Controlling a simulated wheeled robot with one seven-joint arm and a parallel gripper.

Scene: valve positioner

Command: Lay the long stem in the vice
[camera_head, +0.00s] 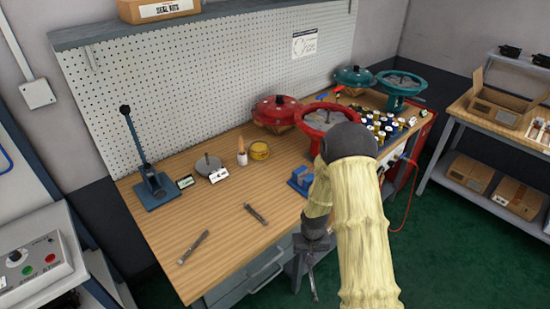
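A long grey metal stem (193,247) lies loose on the wooden bench top near its front left. A shorter, darker stem (256,214) lies to its right. A small blue vice (302,178) stands on the bench right of the stems, partly hidden behind my arm; I cannot see into its jaws. My gripper (314,280) hangs at the front edge of the bench, right of both stems and apart from them. Its fingers are small and dark, and I cannot tell whether they are open.
A blue lever press (147,165) stands at the bench's left. The front middle bench top (235,245) is clear around the stems.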

